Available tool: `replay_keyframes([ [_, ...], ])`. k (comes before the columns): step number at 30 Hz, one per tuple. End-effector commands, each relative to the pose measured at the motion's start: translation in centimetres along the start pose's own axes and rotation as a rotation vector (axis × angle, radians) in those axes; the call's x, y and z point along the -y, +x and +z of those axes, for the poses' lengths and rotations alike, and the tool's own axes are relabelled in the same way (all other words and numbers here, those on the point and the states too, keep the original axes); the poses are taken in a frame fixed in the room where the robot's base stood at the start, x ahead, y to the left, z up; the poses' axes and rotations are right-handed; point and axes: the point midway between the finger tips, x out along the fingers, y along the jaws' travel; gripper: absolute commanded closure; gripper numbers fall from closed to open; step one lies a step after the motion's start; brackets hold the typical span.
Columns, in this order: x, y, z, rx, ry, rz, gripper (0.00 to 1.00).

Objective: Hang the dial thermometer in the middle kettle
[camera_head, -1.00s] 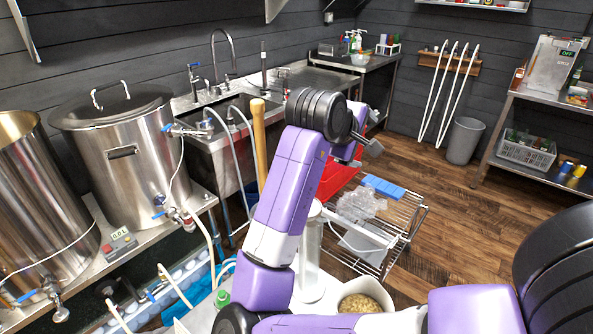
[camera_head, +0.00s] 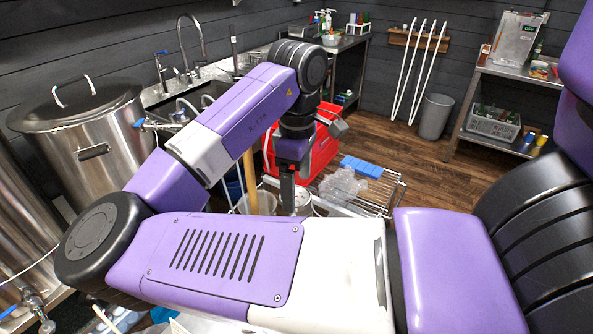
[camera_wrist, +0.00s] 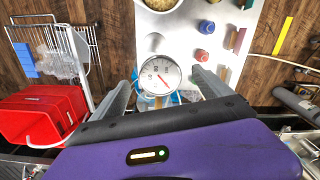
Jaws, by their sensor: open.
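The dial thermometer (camera_wrist: 159,75) shows a round white face with a red needle in the wrist view. It lies between the spread fingers of my gripper (camera_wrist: 161,80). The fingers are open, with a gap on each side of the dial. What lies below its face is mostly hidden. In the head view my gripper (camera_head: 294,187) points down behind my forearm, which hides much of the work surface. A lidded steel kettle (camera_head: 100,165) stands at left. Another steel kettle (camera_head: 22,235) is cut off by the left edge. I cannot tell from this view which is the middle one.
The wrist view shows a white work surface (camera_wrist: 185,45) with a white cup, a red-topped item (camera_wrist: 202,55) and a blue-topped item (camera_wrist: 206,26). A red crate (camera_wrist: 38,115) and a wire rack (camera_wrist: 88,55) are at left. A sink (camera_head: 200,97) stands behind the lidded kettle.

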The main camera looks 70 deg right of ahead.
Motion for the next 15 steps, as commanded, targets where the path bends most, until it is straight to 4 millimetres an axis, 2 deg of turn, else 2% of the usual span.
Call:
replay_keyframes([
  [7,0.0,3.2,0.0,0.001,-0.001,0.001,0.11],
  [15,-0.1,4.2,0.0,0.000,0.000,0.004,0.11],
])
